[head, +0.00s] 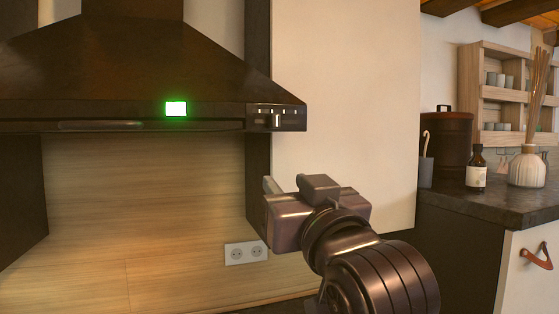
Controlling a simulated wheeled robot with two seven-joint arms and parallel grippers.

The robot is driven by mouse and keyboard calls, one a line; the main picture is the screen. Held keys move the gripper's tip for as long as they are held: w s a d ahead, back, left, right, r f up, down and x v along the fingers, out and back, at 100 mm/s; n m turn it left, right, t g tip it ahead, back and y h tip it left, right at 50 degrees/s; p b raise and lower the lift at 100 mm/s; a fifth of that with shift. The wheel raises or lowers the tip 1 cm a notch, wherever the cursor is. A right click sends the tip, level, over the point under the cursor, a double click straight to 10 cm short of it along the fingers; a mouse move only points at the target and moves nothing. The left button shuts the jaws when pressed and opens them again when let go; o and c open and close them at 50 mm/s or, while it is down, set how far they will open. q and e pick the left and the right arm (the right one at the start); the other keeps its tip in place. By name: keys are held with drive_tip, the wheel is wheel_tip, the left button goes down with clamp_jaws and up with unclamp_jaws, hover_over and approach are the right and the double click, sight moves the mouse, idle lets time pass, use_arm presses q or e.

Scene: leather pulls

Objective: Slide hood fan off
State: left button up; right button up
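The dark range hood (130,75) spans the upper left. A lit green square (176,109) shows on its front. A small slider knob (274,122) hangs at the right end of the front strip, below a row of small light marks. My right gripper (271,186) is below the knob and apart from it, in front of the pale cabinet side. It points away from me, and its body hides most of the fingers, so I cannot tell its opening. Nothing is seen held in it. My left gripper is out of view.
A white double socket (246,252) sits on the wood backsplash (150,215) below the hood. A pale tall panel (345,110) stands right of the hood. A dark counter (495,205) at right holds a brown bottle (476,170), a white vase (527,168) and a dark canister (447,143).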

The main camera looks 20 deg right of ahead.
drive_tip(key=t, duration=0.2)
approach(277, 122)
drive_tip(key=p+x, duration=0.5)
drive_tip(key=x, duration=0.3)
drive_tip(key=shift+s+r, duration=0.1)
drive_tip(key=shift+w, duration=0.35)
drive_tip(key=shift+c, duration=0.3)
clamp_jaws()
